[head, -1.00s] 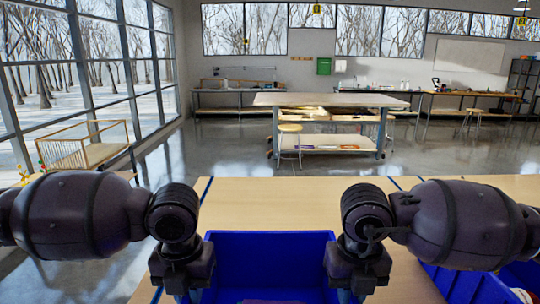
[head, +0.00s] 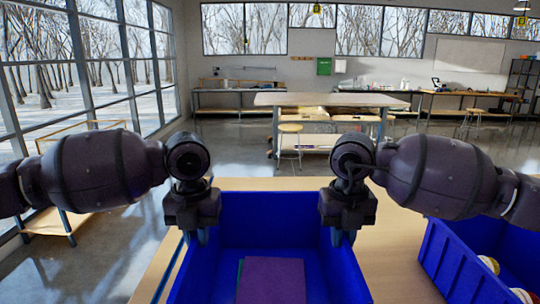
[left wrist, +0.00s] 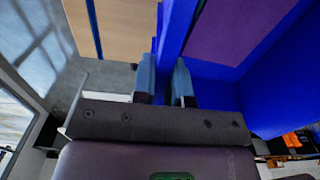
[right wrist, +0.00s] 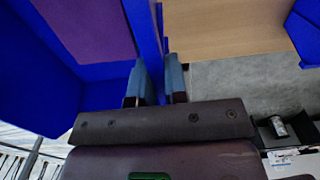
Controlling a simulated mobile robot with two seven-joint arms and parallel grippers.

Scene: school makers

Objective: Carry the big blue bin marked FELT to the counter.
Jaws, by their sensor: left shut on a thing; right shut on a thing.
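The big blue bin (head: 268,218) is in front of me in the head view, raised from the pale wooden table. It looks about level. Purple felt (head: 272,280) and a strip of green lie inside; no FELT marking shows. My left gripper (head: 201,236) is shut on the bin's left wall, one finger on each side of it, as the left wrist view (left wrist: 163,78) shows. My right gripper (head: 341,236) is shut on the right wall the same way. A counter (head: 235,97) stands along the back wall at left; another worktop (head: 470,94) is at the back right.
The wooden table (head: 400,235) lies under and around the bin. A second blue bin (head: 440,262) with round things inside stands close on the right. A large worktable (head: 330,99) with stools stands mid-room. Grey floor (head: 225,150) is open between. A wooden-framed cart (head: 45,222) is at left.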

